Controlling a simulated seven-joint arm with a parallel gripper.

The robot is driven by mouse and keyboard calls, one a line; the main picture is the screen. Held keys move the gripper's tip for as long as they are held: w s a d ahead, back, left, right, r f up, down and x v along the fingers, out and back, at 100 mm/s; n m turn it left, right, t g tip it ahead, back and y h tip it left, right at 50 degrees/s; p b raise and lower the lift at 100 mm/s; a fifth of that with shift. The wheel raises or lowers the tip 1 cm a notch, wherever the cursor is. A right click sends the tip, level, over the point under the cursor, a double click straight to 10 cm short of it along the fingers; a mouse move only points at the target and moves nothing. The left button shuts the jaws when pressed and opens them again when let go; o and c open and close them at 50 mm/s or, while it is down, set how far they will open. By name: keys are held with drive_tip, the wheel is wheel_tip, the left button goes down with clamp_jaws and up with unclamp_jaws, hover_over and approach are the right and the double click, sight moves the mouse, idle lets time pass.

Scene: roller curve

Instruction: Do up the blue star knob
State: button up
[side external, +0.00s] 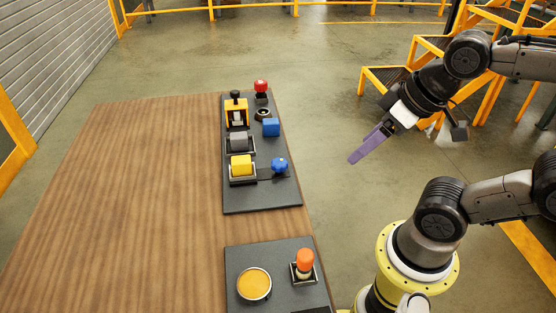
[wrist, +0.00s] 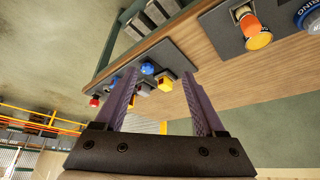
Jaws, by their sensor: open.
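The blue star knob (side external: 280,165) stands near the right front part of a dark panel (side external: 262,199) on the wooden table. It also shows in the wrist view (wrist: 147,69), between my two fingers but farther away. My gripper (side external: 354,160) has purple fingers and is in the air to the right of the table edge, well apart from the knob. In the wrist view (wrist: 158,88) the two fingers are spread with nothing between them at their tips. How far the knob is screwed in cannot be told.
A second panel holds an orange knob (side external: 305,260) and a yellow disc (side external: 254,284). The table's left side is clear.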

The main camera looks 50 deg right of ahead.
drive_tip(key=shift+o, duration=0.8)
drive_tip(key=w+r+n, duration=0.4)
drive_tip(key=w+r, duration=0.1)
drive_tip(key=n+g, duration=0.3)
drive_tip(key=g, duration=0.3)
hover_over(280, 162)
wheel_tip(280, 162, down, 8)
wheel_tip(280, 162, down, 14)
